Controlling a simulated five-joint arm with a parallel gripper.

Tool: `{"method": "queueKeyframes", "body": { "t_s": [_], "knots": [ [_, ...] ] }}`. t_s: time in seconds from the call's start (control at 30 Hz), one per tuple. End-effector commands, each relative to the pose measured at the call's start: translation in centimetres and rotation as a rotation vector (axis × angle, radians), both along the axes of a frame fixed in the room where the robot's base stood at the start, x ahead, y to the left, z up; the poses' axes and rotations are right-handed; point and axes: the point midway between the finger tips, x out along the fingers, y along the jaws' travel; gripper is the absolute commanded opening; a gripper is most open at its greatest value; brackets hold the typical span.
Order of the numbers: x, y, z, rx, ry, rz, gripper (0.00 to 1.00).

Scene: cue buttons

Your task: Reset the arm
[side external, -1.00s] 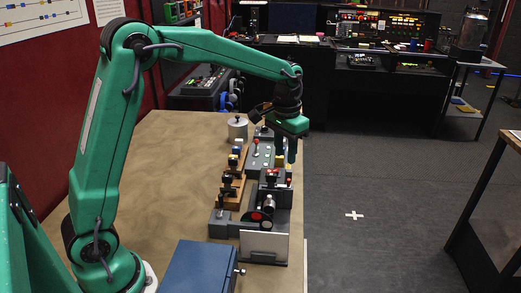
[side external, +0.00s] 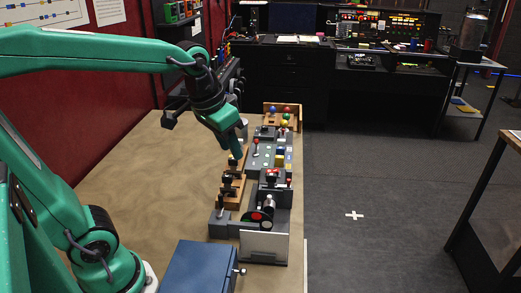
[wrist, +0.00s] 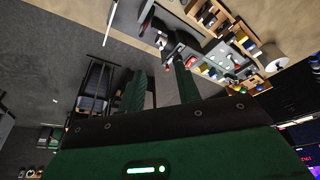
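My green arm reaches in from the left in the side external view. My gripper (side external: 237,152) points down, tilted to the right, by the left side of the row of devices. In the wrist view, the two fingers of my gripper (wrist: 160,92) stand apart with nothing between them, so it is open and empty. The grey button panel (side external: 264,156) with a red-topped lever lies to the right of the fingertips. It also shows beyond the fingers in the wrist view (wrist: 222,62). Whether the fingers touch anything is unclear from these views.
The devices stand along the right side of the tan table (side external: 150,165). A wooden rack with coloured balls (side external: 285,115) is at the back and a blue box (side external: 195,270) is at the front. The table's left half is clear. A dark desk (side external: 290,70) stands beyond.

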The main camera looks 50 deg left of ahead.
Motion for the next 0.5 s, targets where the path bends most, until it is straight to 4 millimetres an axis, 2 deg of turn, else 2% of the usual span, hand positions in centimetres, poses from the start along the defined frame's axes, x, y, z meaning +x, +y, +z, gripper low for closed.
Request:
{"method": "queueKeyframes", "body": {
  "t_s": [0.1, 0.3, 0.5],
  "knots": [
    [-2.2, 0.0, 0.0, 0.000, -0.042, 0.000, 0.33],
    [-5.5, -0.1, -0.6, 0.000, -0.104, 0.000, 0.33],
    [-7.6, -0.1, -1.5, -0.001, -0.148, 0.000, 0.33]
  ]
}}
